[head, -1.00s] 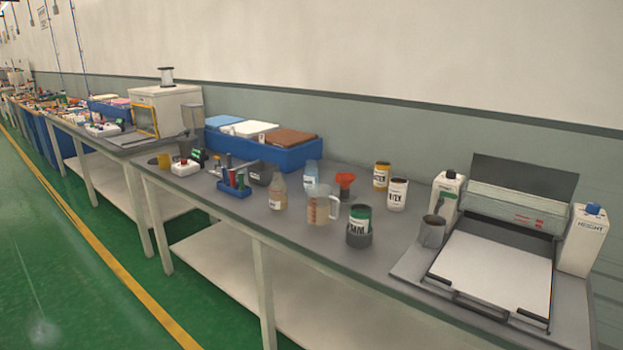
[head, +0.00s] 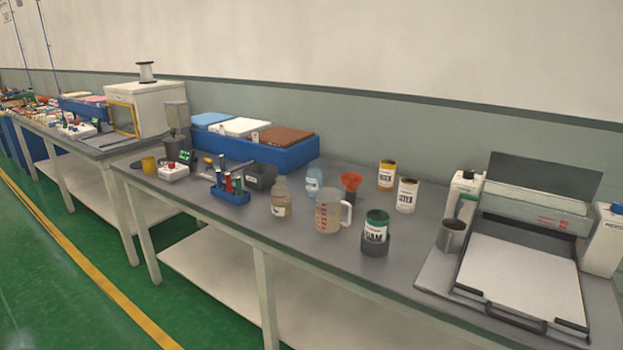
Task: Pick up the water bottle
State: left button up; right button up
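A light-blue clear bottle (head: 314,181) with a white label, which looks like the water bottle, stands upright on the grey workbench (head: 385,285). It is behind the measuring jug and left of a red-orange funnel-like item. A second bottle, brownish and clear with a pale label (head: 281,199), stands upright to its left and nearer the front edge. Neither of my grippers is in the head view.
A measuring jug (head: 328,211), a green-and-white can (head: 376,231) and the red-orange item (head: 351,184) stand close by. A blue tray (head: 268,155) lies behind, and a flat-bed machine (head: 520,275) fills the right end. Green floor is clear at front left.

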aim_at(314, 173)
jog(key=i+j, duration=0.2)
jog(key=i+j+z, duration=0.15)
jog(key=j, duration=0.3)
jog(key=i+j, duration=0.15)
jog(key=j, duration=0.2)
jog(key=i+j+z, duration=0.15)
jog(key=j, duration=0.15)
jog(key=i+j, duration=0.15)
jog(key=j, duration=0.2)
jog(key=i+j+z, duration=0.15)
jog(key=j, duration=0.25)
